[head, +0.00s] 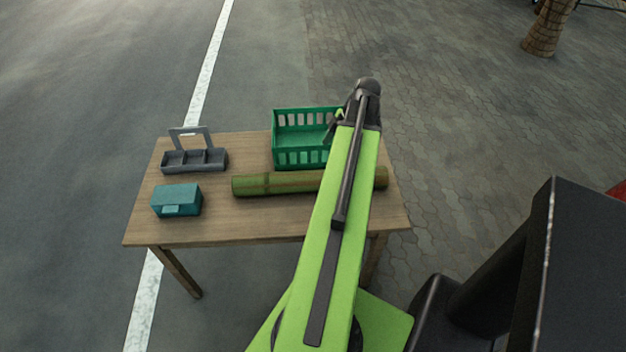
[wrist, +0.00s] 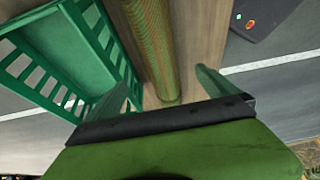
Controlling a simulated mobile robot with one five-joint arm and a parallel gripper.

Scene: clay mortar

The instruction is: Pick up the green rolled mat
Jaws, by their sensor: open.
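The green rolled mat (head: 275,183) lies lengthwise across the front half of the wooden table, its middle right part hidden behind my arm. In the wrist view the mat (wrist: 152,45) runs from the top edge down toward my gripper (wrist: 162,86). My gripper is open, with one finger on each side of the mat's near end in that view. I cannot tell the height between the fingers and the mat. In the head view my gripper (head: 337,122) is mostly hidden by the arm, near the basket's right side.
A green slatted basket (head: 302,157) stands behind the mat; in the wrist view the basket (wrist: 50,40) is close on the left. A grey caddy (head: 195,160) and a teal box (head: 177,200) are on the left of the table (head: 225,222). The front strip is clear.

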